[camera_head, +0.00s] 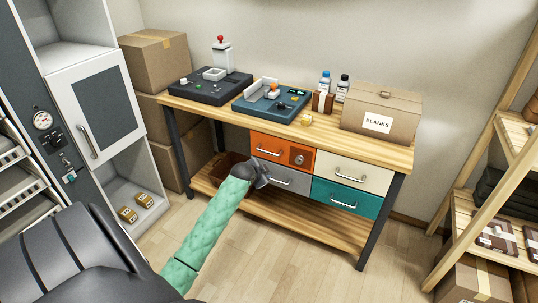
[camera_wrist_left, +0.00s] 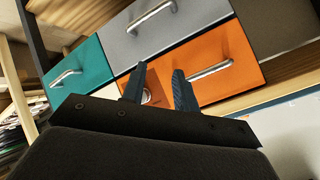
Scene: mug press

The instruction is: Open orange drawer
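The orange drawer (camera_head: 278,143) is at the upper left of the drawer block under the workbench, and its front looks flush with the others. It has a pale bar handle (camera_head: 268,153) and a round emblem (camera_head: 299,161). My left gripper (camera_head: 262,175) is in front of the drawers, just below that handle in the head view. In the left wrist view my left gripper (camera_wrist_left: 157,88) is open and empty, its two fingers apart before the orange front (camera_wrist_left: 158,75). One finger overlaps an end of the orange drawer's handle (camera_wrist_left: 208,71); I cannot tell whether they touch. My right gripper is not in view.
A grey drawer (camera_head: 283,179) lies below, a cream drawer (camera_head: 350,174) to the right, a teal drawer (camera_head: 345,198) diagonally below. Two machines, bottles and a carton (camera_head: 383,108) stand on the workbench (camera_head: 330,130). A cabinet (camera_head: 88,105) is at left, shelving at right. The front floor is clear.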

